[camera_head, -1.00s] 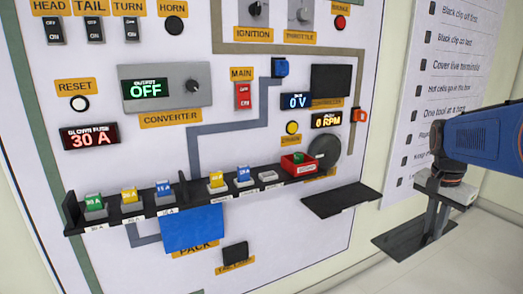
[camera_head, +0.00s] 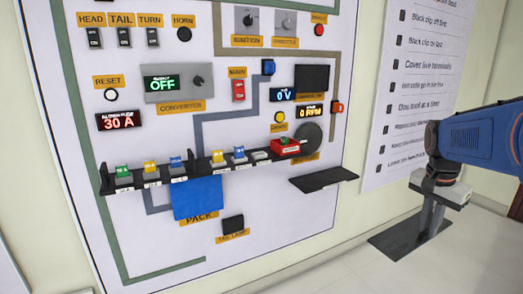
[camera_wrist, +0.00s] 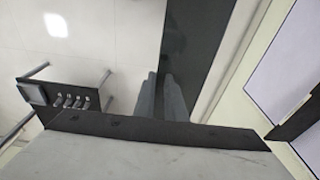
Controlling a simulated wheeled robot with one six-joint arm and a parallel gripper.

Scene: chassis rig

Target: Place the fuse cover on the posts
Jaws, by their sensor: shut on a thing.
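My gripper (camera_head: 427,226) hangs below the blue arm at the right of the head view, pointing down. Its fingers are shut on a flat dark plate (camera_head: 392,241), which looks like the fuse cover, held level and well away from the board. In the wrist view the fingers (camera_wrist: 161,88) stand beside the dark plate (camera_wrist: 204,45). The dark fuse shelf (camera_head: 209,174) on the board carries several coloured fuses and a red tray (camera_head: 285,148). I cannot make out the posts clearly in the head view.
An empty dark ledge (camera_head: 326,180) juts from the board right of the fuse shelf. The board (camera_head: 285,215) has switches and displays. A printed list (camera_head: 416,100) hangs behind the arm. A dark stand with several small grey pegs (camera_wrist: 68,98) shows in the wrist view. Pale floor lies below.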

